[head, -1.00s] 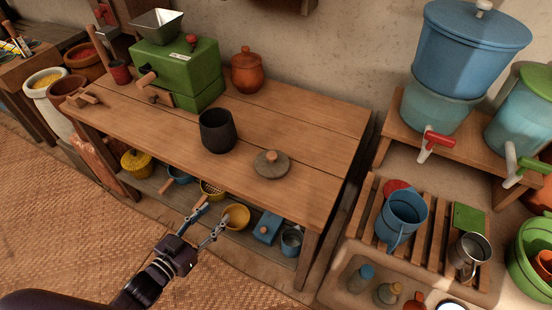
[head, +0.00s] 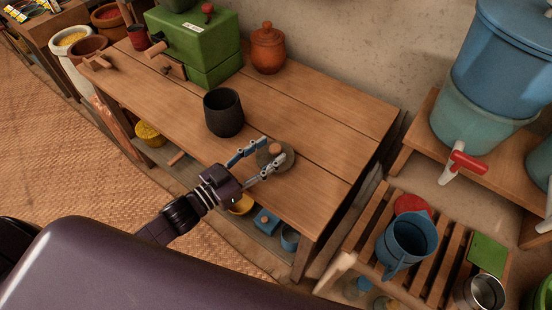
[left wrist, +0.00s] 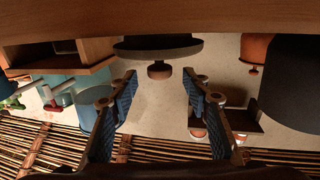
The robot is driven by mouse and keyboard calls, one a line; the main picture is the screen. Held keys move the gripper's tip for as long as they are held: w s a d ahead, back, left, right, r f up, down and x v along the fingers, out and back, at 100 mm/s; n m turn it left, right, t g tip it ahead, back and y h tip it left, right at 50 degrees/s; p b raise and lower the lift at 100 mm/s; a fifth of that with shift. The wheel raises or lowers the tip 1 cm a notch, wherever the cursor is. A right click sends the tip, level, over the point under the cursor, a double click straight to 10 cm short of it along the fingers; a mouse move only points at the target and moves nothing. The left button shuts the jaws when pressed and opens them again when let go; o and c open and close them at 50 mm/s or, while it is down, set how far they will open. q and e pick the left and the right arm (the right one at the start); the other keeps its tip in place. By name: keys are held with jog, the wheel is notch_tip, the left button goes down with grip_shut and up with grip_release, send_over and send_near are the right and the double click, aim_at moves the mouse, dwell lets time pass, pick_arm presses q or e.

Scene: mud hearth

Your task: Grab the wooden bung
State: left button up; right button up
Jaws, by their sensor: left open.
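The wooden bung (head: 284,162), a dark grey-brown disc with a small brown knob on top, lies on the wooden table near its front right. In the left wrist view, which looks upside down, the bung (left wrist: 158,47) is at the top centre with its knob pointing down the picture. My left gripper (head: 272,150) is open, low over the table at the bung. In the left wrist view its fingertips (left wrist: 159,78) lie on either side of the knob in the picture, with visible gaps. I cannot tell whether the knob is fully between them. My right gripper is not in view.
A dark cup (head: 223,113) stands on the table (head: 330,130), left of the bung. A green mill (head: 200,50) and an orange lidded pot (head: 268,50) stand at the back. The table right of the bung is clear. A slatted rack holds a blue jug (head: 405,243).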

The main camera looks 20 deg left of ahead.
aim_at(271, 152)
pick_arm(q)
jog(key=x, duration=0.3)
jog(key=shift+f, duration=0.2)
jog(key=c, duration=0.6)
grip_shut()
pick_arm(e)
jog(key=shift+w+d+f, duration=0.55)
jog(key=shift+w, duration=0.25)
pick_arm(q)
jog(key=shift+r, duration=0.15)
